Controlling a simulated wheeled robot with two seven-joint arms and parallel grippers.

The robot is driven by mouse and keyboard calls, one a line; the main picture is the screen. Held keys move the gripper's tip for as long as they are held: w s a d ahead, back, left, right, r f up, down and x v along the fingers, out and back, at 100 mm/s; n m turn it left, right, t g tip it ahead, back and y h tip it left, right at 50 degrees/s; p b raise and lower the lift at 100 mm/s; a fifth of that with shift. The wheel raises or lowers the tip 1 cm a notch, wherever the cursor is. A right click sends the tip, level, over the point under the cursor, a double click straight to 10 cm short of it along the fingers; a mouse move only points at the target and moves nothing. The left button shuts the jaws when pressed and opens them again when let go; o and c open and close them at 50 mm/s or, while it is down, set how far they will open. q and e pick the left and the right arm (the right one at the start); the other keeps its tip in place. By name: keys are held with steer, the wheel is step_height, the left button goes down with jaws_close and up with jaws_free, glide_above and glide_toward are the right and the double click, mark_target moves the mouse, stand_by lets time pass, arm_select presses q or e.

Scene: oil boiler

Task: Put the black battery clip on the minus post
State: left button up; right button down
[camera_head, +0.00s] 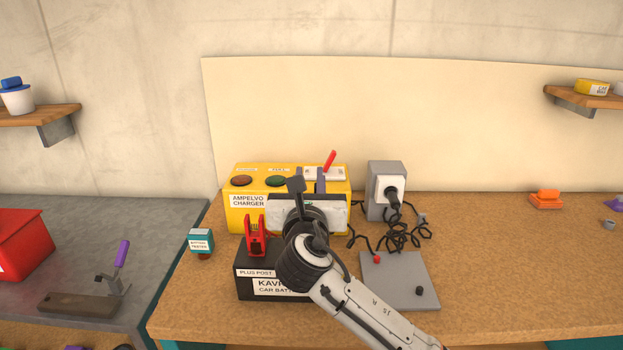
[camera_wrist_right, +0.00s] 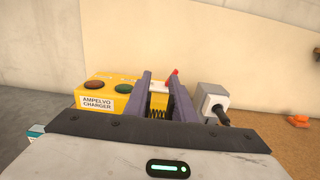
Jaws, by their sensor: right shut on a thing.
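My right gripper (camera_head: 309,180) is raised in front of the yellow charger, above the right part of the black car battery (camera_head: 246,284). In the right wrist view its two grey-purple fingers (camera_wrist_right: 159,100) close on a dark ridged thing, apparently the black battery clip (camera_wrist_right: 157,108). Only a small part of it shows there. A red clip (camera_head: 257,238) stands upright at the battery's plus post. The minus post is hidden, as my right arm covers the battery's right side. My left gripper is not in view.
The yellow charger (camera_head: 237,216) with a red lever (camera_head: 329,160) stands behind. A grey socket box (camera_head: 386,176) with coiled black cable is on its right. A grey plate (camera_head: 400,285) lies right of the battery; a small tester (camera_head: 201,241) stands left.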

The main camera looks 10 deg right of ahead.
step_height(320, 180, down, 5)
steer(key=shift+r+b, duration=0.15)
steer(key=shift+b, duration=0.75)
steer(key=shift+p, duration=0.5)
stand_by(0.5)
steer(key=shift+p, duration=0.45)
steer(key=shift+f, duration=0.2)
stand_by(0.4)
